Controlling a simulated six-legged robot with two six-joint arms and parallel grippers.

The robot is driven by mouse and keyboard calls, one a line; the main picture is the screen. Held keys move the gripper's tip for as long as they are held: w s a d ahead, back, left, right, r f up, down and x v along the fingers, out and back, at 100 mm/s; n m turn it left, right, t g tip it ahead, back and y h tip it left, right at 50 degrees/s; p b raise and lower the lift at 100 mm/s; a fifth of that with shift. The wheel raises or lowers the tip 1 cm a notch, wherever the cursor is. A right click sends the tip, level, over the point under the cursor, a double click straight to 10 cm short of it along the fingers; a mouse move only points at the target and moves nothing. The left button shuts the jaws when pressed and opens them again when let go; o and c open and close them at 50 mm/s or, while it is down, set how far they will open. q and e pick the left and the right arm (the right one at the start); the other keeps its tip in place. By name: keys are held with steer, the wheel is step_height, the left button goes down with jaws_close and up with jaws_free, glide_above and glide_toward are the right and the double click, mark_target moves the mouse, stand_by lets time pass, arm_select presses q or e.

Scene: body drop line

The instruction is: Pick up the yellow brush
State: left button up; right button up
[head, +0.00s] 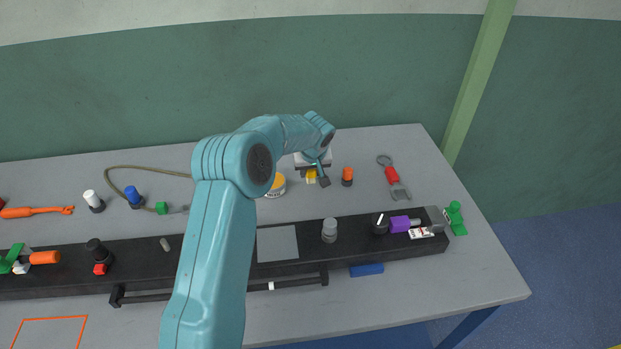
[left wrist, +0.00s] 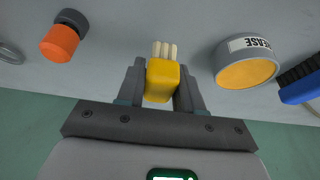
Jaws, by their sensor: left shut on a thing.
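The yellow brush (left wrist: 162,80) is between the two grey fingers of my left gripper (left wrist: 161,92) in the left wrist view. Its pale bristles point away from the gripper. My left gripper is shut on its yellow body. In the head view a small part of the yellow brush (head: 311,176) shows below my left gripper (head: 318,180), at the back of the grey table. The rest of it is hidden by the gripper. I cannot tell whether the brush touches the table. My right gripper is not in view.
A grease tin (head: 277,186) stands left of the brush and an orange-capped bottle (head: 347,177) right of it. A red-handled tool (head: 392,175) lies farther right. A black rail (head: 290,268) with several items runs along the table in front. The wall is close behind.

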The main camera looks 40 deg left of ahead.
arm_select(q)
step_height(320, 180, up, 17)
steer(key=shift+f, duration=0.15)
steer(key=shift+o, duration=0.5)
steer(key=shift+s+f, duration=0.1)
